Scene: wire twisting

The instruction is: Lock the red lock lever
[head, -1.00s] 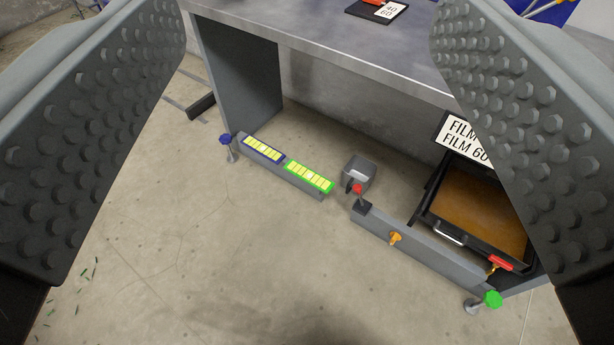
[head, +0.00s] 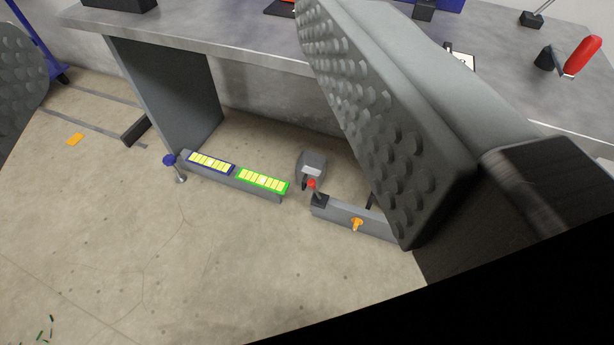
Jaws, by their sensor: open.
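A red-handled lever (head: 582,57) stands on the grey tabletop (head: 240,35) at the far right, with a dark base and its handle leaning up to the right. A smaller red-knobbed lever (head: 312,184) stands on the low grey bar under the table. I cannot tell from the picture which of these is the lock lever. My gripper (head: 178,60) is open and empty. Its right finger fills the middle right, and only part of its left finger shows at the left edge. Both levers are well apart from the fingers, and the right finger hides part of the bar.
A strip with yellow cells (head: 235,176) lies low under the table, with a blue knob (head: 169,160) at its left end. An orange knob (head: 357,224) is on the bar's front. Open concrete floor lies in front.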

